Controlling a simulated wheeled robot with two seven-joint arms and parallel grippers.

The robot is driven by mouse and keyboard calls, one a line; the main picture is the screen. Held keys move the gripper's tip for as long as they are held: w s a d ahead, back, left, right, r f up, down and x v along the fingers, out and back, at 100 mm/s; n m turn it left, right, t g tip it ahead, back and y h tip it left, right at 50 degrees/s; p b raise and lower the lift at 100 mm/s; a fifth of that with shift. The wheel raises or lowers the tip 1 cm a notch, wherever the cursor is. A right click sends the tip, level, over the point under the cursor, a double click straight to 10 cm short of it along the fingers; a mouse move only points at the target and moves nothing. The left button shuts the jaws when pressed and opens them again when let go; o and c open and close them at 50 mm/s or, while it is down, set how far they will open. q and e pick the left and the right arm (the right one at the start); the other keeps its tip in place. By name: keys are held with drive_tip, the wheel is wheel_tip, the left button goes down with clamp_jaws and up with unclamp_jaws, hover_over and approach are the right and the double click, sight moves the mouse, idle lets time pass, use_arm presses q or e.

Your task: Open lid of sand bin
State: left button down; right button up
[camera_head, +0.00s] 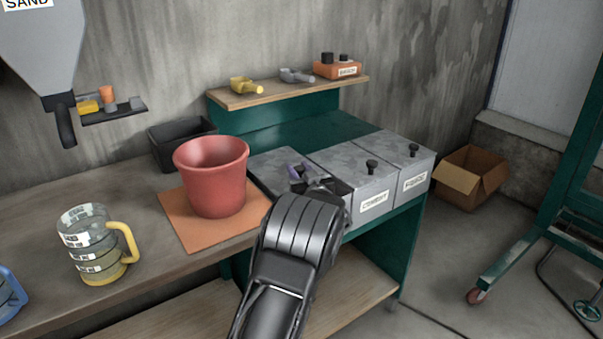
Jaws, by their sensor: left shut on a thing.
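Grey lidded bins stand in a row in the green bench. The leftmost bin's grey lid (270,163) shows behind my left gripper (322,186), and its front label is hidden by my arm. My left gripper is shut at this bin's lid, and the knob it grips is mostly hidden by the fingers. A small purple part shows just beyond the fingers. The lid looks flat and down, though its front edge is hidden. The middle bin (373,200) reads "CEMENT" or similar; the right bin (413,181) has a label too small to read. Both have black knobs. My right gripper is out of view.
A red bucket (212,180) stands on an orange mat (180,215) close left of my arm. A measuring jug (92,250) and a black tray (168,147) are on the bench. A shelf (250,97) holds scoops. A hopper (45,45) labelled "SAND" hangs at upper left.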

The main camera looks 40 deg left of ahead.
use_arm(q)
drive_tip(key=c, duration=1.1)
unclamp_jaws()
drive_tip(key=shift+o, duration=0.2)
drive_tip(key=shift+d, duration=0.15)
drive_tip(key=v, duration=0.7)
drive_tip(key=shift+s+d, duration=0.2)
drive_tip(key=shift+d, duration=0.05)
